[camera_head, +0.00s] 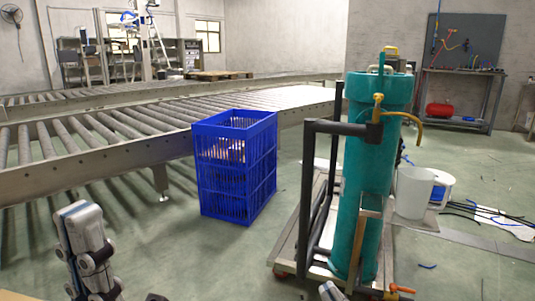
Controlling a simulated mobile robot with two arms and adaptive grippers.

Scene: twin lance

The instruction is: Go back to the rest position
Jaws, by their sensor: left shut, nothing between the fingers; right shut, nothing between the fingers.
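Part of my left arm (85,240), grey and white with blue bands, rises at the lower left. Its gripper does not show. A small pale piece at the bottom edge, right of centre, looks like part of my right arm (331,291). The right gripper does not show either. No object is seen in contact with the visible arm parts.
A blue plastic crate (224,178) stands on the floor ahead, beside the roller conveyor (95,150). A teal cylinder (364,185) stands on a cart (291,250) close at the right. A white bucket (412,193) is behind it. Floor between my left arm and the cart looks clear.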

